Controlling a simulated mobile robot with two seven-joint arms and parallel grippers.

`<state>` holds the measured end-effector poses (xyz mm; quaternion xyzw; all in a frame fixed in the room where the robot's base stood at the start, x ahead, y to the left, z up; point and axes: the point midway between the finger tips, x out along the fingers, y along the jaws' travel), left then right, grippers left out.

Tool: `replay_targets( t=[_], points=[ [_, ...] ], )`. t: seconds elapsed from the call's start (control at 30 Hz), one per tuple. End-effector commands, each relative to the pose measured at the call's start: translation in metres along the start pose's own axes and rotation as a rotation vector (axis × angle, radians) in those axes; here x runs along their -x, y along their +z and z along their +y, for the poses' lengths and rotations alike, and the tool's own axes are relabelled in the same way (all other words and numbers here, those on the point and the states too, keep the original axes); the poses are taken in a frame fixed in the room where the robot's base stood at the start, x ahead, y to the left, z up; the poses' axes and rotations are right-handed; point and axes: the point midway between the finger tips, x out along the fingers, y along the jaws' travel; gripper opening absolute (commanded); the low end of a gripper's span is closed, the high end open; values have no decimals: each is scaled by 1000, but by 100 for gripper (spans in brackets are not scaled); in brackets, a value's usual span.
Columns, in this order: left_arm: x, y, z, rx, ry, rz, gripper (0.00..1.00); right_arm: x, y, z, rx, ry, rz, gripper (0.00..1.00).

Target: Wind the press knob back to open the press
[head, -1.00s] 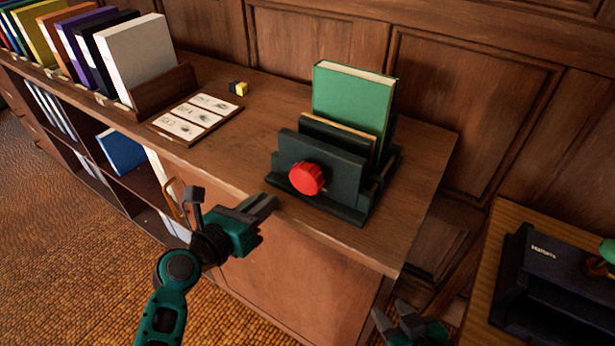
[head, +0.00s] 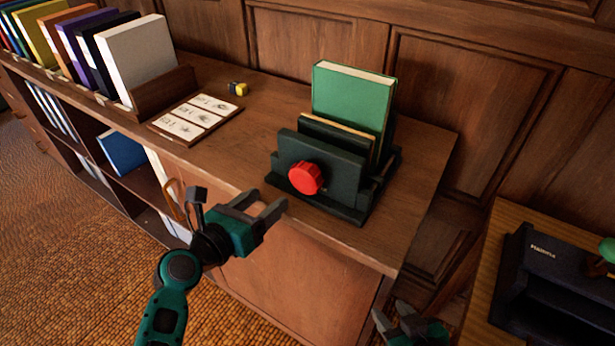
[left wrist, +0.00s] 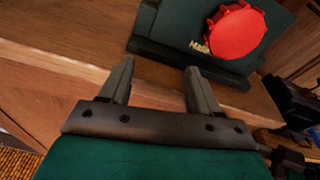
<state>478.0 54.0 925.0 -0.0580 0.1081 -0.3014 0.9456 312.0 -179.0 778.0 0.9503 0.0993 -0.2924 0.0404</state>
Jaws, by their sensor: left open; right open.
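The dark green press (head: 342,212) stands on the wooden cabinet top, with a green book (head: 345,100) upright in it. The red press knob (head: 305,178) is on its front plate. In the left wrist view the red knob (left wrist: 236,31) shows at the top right, beyond the fingers. My left gripper (head: 268,205) is open and empty, in front of the press, left of and below the knob and apart from it. It also shows in the left wrist view (left wrist: 160,85). My right gripper (head: 392,322) is open at the bottom edge, away from the press.
Cards on a board (head: 196,118) and a small yellow and black item (head: 238,88) lie left of the press. A row of books (head: 135,55) stands at the far left. A dark device (head: 540,280) sits on a separate table at right.

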Motion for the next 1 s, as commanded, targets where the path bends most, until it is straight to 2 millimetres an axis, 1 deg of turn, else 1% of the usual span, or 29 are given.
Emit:
replay_targets(
  t=[0.03, 0.37, 0.73, 0.8, 0.87, 1.0],
  points=[
    [-41, 46, -76, 215, -35, -159, 87, -2, 3, 0, 1, 0, -1, 43],
    [-42, 48, -81, -481, 9, -167, 87, -5, 7, 0, 1, 0, -1, 43],
    [-43, 57, -81, -1343, 94, -171, 87, 0, 2, -2, -2, -3, -1, 43],
    [-43, 57, -81, -1465, 105, -167, 87, 2, 2, -5, -8, -6, -5, 43],
    [-43, 56, -80, -1534, 113, -164, 87, 0, 0, 0, -1, -1, -2, 43],
    [-42, 55, -80, -1578, 116, -160, 87, 0, -2, 2, 2, 2, 2, 43]
  ],
)
